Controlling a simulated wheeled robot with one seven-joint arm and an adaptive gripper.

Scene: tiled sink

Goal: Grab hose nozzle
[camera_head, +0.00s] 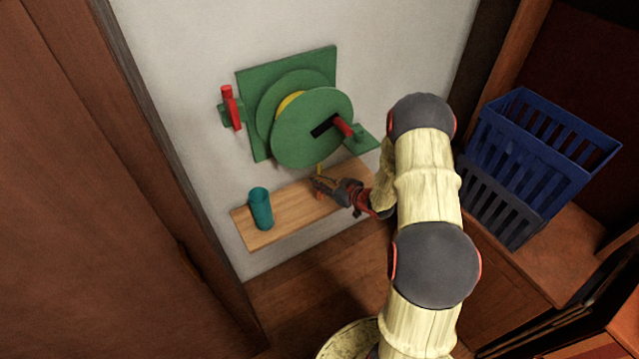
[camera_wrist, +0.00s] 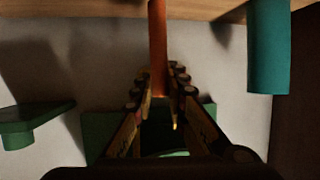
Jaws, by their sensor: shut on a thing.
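The hose nozzle (camera_head: 320,196) is a small orange piece below a short yellow length of hose (camera_head: 319,169), beside the wooden shelf's front edge. In the wrist view the orange nozzle (camera_wrist: 158,45) is a long bar with its end between my fingers. My gripper (camera_head: 316,184) is shut on it, and my gripper's fingers (camera_wrist: 159,78) show on both sides of it in the wrist view. The fingers hide part of the nozzle and hose. The hose reel (camera_head: 312,135) is green with yellow hose wound inside, mounted on the wall above.
A teal cup (camera_head: 261,209) stands on the left part of the wooden shelf (camera_head: 288,213). A red-handled green tap (camera_head: 229,108) is on the wall left of the reel. Blue crates (camera_head: 545,140) stand to the right of my arm. A wooden panel (camera_head: 90,200) fills the left side.

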